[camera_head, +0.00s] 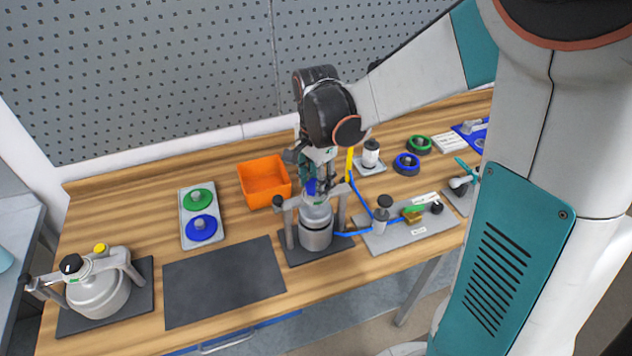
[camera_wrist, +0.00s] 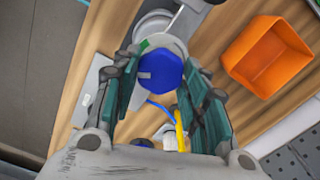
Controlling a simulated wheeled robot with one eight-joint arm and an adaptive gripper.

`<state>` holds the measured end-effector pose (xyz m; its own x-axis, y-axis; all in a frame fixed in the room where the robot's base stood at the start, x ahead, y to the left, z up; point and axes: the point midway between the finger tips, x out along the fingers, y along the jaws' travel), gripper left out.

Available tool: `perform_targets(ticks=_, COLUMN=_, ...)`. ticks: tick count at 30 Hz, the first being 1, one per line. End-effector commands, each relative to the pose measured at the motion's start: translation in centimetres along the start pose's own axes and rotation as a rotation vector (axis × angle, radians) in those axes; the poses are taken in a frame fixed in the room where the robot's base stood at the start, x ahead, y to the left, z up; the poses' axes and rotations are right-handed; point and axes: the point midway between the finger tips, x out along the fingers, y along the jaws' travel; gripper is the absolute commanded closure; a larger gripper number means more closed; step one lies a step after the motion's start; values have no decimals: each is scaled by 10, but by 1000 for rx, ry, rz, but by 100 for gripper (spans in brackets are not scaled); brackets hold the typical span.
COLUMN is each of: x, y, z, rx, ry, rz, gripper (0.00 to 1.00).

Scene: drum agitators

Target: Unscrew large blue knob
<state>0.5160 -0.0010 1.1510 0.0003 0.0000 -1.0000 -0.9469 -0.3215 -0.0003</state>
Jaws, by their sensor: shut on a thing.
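The large blue knob (camera_wrist: 160,72) is a faceted blue piece in the middle of the wrist view. In the head view, a bit of its blue (camera_head: 312,187) shows on top of the metal drum (camera_head: 316,228) in the middle of the bench. My gripper (camera_wrist: 160,78) points down at it, with a finger pad on each side. It is shut on the knob, though the fingertips partly hide the contact. In the head view, my gripper (camera_head: 318,176) is directly above the drum and hides most of the knob.
An orange bin (camera_head: 264,182) stands behind and left of the drum. A grey tray (camera_head: 184,238) with green and blue round parts lies farther left. A second drum (camera_head: 102,292) is at far left. A dark mat (camera_head: 222,282) is bare. A hose plate (camera_head: 412,232) is close right.

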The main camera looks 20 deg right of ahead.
Motion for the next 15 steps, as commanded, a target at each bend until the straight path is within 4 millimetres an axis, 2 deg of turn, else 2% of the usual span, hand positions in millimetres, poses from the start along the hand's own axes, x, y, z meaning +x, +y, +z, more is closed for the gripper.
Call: perform_targets(ticks=15, x=2, y=-1, z=0, rx=-489, ry=0, rz=0, gripper=83)
